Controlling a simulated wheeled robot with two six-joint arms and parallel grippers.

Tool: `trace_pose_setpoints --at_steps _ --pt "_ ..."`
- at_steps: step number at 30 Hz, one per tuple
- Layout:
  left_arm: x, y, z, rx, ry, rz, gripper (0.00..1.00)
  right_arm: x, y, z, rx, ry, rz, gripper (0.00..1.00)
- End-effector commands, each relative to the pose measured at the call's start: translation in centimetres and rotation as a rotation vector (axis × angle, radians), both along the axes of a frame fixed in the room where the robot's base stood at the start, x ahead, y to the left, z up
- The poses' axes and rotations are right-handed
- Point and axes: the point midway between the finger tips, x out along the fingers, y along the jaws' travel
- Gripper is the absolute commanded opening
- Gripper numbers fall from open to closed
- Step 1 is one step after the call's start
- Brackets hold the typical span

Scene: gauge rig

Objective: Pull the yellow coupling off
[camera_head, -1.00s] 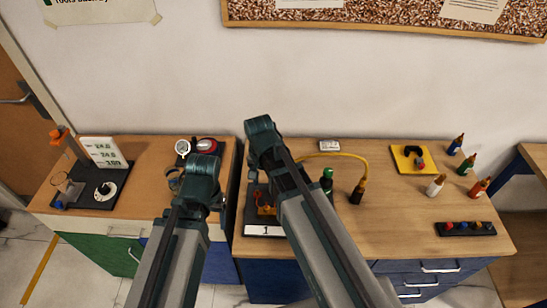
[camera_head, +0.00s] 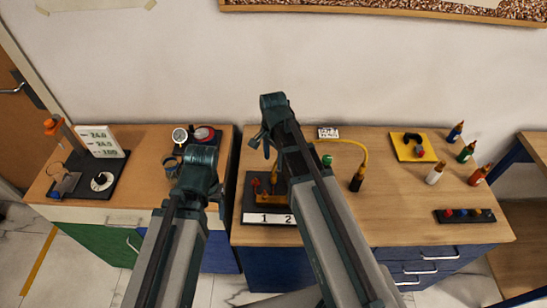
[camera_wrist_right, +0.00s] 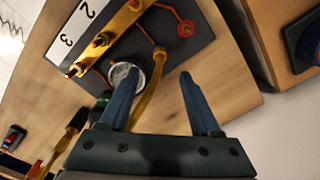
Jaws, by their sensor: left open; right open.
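In the right wrist view a yellow hose (camera_wrist_right: 147,98) runs up to a small yellow-orange end piece (camera_wrist_right: 160,52), apparently the coupling, on a dark board (camera_wrist_right: 185,45). In the head view the right gripper (camera_head: 262,143) hangs above the rig board (camera_head: 255,185), and my right arm hides part of the rig. The yellow hose (camera_head: 352,145) arches right to a dark fitting (camera_head: 357,180). My left gripper (camera_head: 173,168) is open over the left bench, partly hidden by its wrist.
Several bottles stand at the right of the bench, with a yellow pad (camera_head: 413,147) and black strip (camera_head: 465,216). Clear wood lies between.

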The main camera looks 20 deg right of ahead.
Motion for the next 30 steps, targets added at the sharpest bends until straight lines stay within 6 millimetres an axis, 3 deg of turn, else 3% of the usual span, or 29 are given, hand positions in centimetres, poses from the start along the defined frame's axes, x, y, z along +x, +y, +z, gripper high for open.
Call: trace_pose_setpoints --at_steps 1,18,30 --pt "0.0 0.0 -1.5 0.000 0.000 0.000 0.72 0.0 0.0 -1.5 0.000 0.000 0.000 0.64" --pt "0.0 0.0 -9.4 0.000 0.000 0.002 0.72 0.0 0.0 -9.4 0.000 0.000 0.001 0.64" --pt "0.0 0.0 -10.3 0.000 0.000 0.002 0.72 0.0 0.0 -10.3 0.000 0.000 0.001 0.64"
